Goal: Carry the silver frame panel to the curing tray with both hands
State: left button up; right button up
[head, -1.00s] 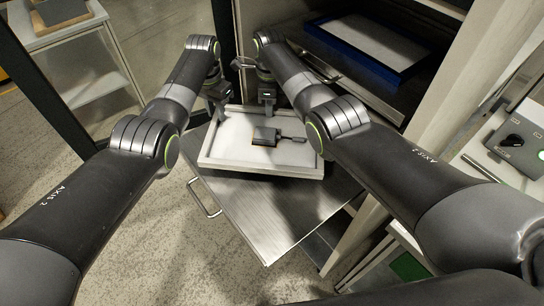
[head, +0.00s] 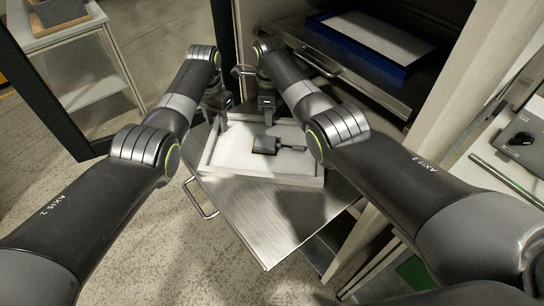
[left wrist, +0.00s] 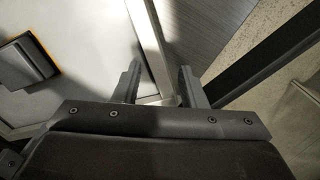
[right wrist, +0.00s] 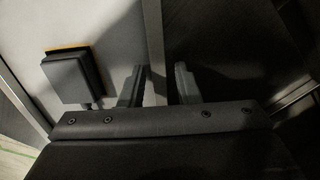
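The silver frame panel (head: 207,155) has a pale inside and a raised rim. It lies flat on, or just above, a pulled-out steel tray (head: 260,220) with a front handle; this looks like the curing tray. My left gripper (head: 222,124) is at the panel's far left corner. In the left wrist view its fingers (left wrist: 160,85) stand apart on either side of a rim bar. My right gripper (head: 267,114) is at the far rim. In the right wrist view its fingers (right wrist: 158,85) also straddle a rim bar with gaps showing. Contact is unclear.
A dark block (head: 266,145) with a short stem sits on the panel. A blue-rimmed panel (head: 405,72) lies on a higher shelf in the cabinet. A cabinet upright (head: 445,90) stands at right, a dark door frame (head: 50,90) at left.

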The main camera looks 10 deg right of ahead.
pick_arm(q)
jog(key=shift+o, duration=0.3)
jog(key=shift+r, duration=0.15)
pick_arm(e)
jog(key=shift+o, duration=0.4)
jog(key=shift+s, duration=0.1)
pick_arm(q)
jog(key=shift+w+r, duration=0.1)
jog(key=shift+r, duration=0.2)
pick_arm(e)
jog(key=shift+r, duration=0.1)
pick_arm(q)
notch_tip(320, 180, up, 11)
jog(key=shift+r, duration=0.15)
pick_arm(e)
notch_tip(320, 180, up, 12)
jog(key=shift+f, duration=0.25)
